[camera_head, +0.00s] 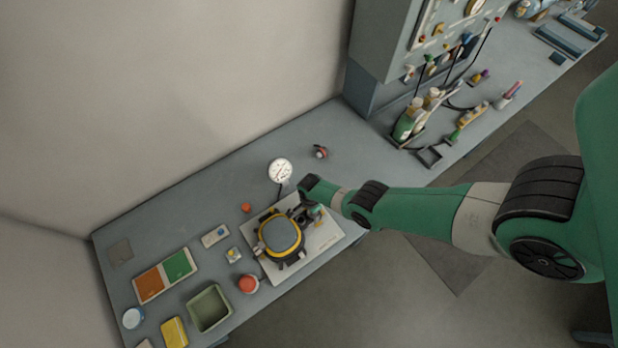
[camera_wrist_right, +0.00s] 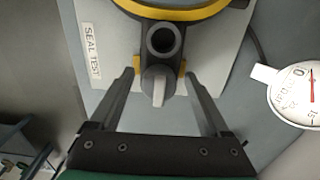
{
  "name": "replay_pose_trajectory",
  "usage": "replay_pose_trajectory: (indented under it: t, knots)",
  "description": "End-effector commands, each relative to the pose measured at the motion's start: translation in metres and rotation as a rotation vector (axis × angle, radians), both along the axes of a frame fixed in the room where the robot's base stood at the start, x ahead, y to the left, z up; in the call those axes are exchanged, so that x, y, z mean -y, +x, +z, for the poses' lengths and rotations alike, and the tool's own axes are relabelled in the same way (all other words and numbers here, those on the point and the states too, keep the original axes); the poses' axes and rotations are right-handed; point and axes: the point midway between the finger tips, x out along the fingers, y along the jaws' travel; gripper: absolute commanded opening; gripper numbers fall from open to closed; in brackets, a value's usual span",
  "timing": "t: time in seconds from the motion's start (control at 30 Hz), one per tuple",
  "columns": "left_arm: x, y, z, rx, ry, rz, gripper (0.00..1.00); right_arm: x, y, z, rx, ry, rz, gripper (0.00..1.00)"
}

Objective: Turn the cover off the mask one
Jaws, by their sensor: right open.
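The mask (camera_head: 281,236), dark with a yellow rim and a grey visor, lies on a pale board (camera_head: 318,240). In the right wrist view the mask's yellow rim (camera_wrist_right: 172,14) is at the top, with a dark round port (camera_wrist_right: 163,40) below it. A grey lever-like piece (camera_wrist_right: 159,92) sticks out below the port; I cannot tell whether it is the cover. My right gripper (camera_wrist_right: 159,77) is open, its fingers on either side of this piece with gaps. In the head view my right gripper (camera_head: 314,212) is at the mask's right side, partly hidden by the arm. My left gripper is not in view.
A round gauge (camera_head: 280,171) stands behind the board, close to my right arm. Bottles (camera_head: 408,122) stand farther right. The bench's back middle is mostly clear.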

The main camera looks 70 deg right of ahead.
Motion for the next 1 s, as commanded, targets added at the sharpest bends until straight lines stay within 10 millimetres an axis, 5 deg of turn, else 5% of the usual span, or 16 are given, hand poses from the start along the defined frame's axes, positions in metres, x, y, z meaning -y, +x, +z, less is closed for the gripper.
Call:
replay_pose_trajectory:
  t: [0.07,0.47,0.6,0.83,1.0]
  knots:
    - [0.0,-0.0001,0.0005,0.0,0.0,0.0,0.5,-0.0001,0.0001,0.0004,0.0,0.0,0.0,0.75]
    - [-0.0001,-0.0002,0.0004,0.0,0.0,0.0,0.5,-0.0002,0.0003,0.0004,0.0,0.0,0.001,0.03]
    - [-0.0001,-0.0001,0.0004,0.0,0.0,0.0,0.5,-0.0002,0.0003,0.0004,0.0,0.0,0.054,0.01]
    - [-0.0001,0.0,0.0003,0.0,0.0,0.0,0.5,-0.0001,0.0006,0.0005,0.001,-0.001,0.388,0.01]
    - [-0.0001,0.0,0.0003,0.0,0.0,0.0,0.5,0.0,0.0009,0.0005,0.002,-0.001,0.424,0.01]
